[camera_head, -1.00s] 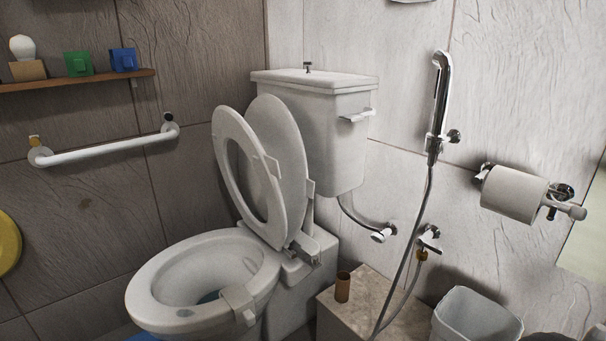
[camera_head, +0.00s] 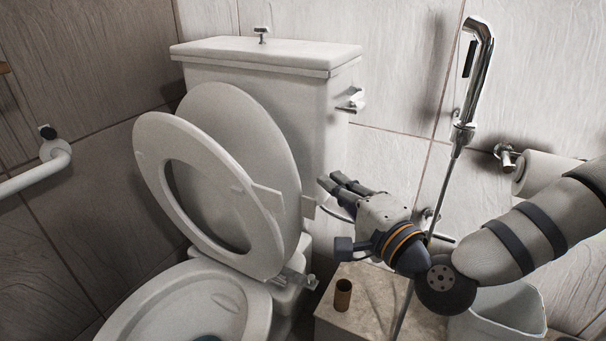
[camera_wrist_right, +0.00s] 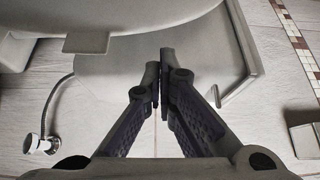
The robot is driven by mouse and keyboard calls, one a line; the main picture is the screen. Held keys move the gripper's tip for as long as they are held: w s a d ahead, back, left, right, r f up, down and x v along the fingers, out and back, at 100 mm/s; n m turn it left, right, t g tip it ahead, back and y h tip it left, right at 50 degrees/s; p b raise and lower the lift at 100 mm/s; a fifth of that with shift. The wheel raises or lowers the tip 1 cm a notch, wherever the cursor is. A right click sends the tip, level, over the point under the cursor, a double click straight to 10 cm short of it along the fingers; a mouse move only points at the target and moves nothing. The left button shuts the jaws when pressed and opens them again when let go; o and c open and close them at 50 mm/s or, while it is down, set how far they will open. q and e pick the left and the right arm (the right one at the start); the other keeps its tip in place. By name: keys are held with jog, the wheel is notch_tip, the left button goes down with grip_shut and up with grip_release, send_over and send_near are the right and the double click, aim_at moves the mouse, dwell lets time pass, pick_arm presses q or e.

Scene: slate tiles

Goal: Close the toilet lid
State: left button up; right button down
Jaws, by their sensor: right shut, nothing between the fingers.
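The white toilet lid (camera_head: 252,122) stands raised, leaning back toward the cistern (camera_head: 300,85). The ring-shaped seat (camera_head: 150,150) is also raised, in front of the lid, above the open bowl (camera_head: 165,310). My right gripper (camera_head: 328,181) is shut and empty, just right of the lid's right edge and in front of the cistern's lower right side. In the head view I cannot tell whether it touches anything. In the right wrist view its fingertips (camera_wrist_right: 160,75) are together, below a curved white edge with a square tab. My left gripper is not in view.
A bidet sprayer (camera_head: 475,70) hangs on the wall, its hose passing behind my right arm. A paper roll (camera_head: 540,172) is at the right. A brown tube (camera_head: 343,295) stands on a stone ledge (camera_head: 375,285) beside a white bin (camera_head: 515,310). A grab bar (camera_head: 40,172) is at the left.

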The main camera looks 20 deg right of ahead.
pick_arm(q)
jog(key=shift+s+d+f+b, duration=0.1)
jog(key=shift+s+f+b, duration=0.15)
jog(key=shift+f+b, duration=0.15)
pick_arm(e)
jog(key=w, duration=0.5)
jog(key=w+a, duration=0.1)
jog(key=w, duration=0.2)
jog(key=shift+w, duration=0.3)
